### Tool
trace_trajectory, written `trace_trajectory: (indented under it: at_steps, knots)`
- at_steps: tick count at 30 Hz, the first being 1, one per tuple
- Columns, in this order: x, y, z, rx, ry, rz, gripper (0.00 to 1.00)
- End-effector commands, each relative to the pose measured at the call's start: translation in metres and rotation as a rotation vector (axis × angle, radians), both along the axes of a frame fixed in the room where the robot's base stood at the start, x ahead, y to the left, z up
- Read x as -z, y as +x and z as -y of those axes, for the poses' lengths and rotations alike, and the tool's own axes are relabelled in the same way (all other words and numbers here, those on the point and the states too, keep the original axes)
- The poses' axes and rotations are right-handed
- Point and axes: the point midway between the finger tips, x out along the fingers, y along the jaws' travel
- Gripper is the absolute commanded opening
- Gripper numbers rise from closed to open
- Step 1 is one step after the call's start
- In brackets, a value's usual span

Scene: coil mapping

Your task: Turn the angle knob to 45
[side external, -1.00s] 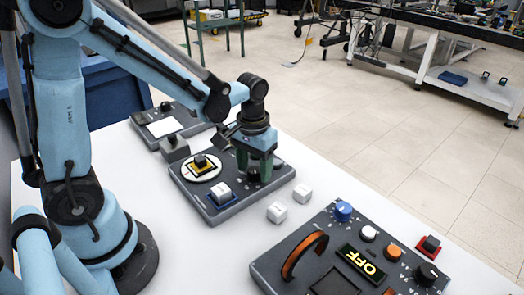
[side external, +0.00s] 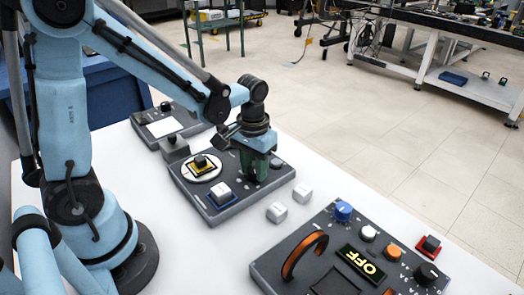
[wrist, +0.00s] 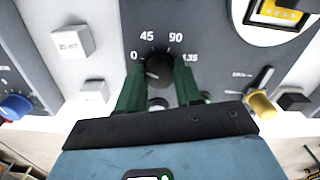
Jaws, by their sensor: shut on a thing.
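The angle knob (wrist: 158,66) is a dark round knob on a grey panel, in the upper middle of the wrist view. Printed marks 0, 45, 90 and 135 run around its far side. A light pointer line shows on its face, toward the lower left, but its exact reading is hard to tell. My gripper (wrist: 160,76) has its green fingers on either side of the knob, shut on it. In the side view my gripper (side external: 257,178) points down at the right part of the panel (side external: 235,203) and hides the knob.
A larger panel with an OFF display (side external: 361,263) stands at front right.

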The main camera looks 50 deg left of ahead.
Motion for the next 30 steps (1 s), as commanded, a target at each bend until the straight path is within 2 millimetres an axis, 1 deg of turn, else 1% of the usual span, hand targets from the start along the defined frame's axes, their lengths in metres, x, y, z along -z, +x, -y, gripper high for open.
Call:
trace_trajectory:
  at_steps: [8,21,30]
  knots:
    - [0.0,0.0,-0.0002,0.155,0.001,-0.002,0.04]
    - [0.0001,0.0,-0.0002,0.52,0.0,-0.002,0.04]
    - [0.0001,0.0,-0.0002,0.689,0.0,-0.002,0.04]
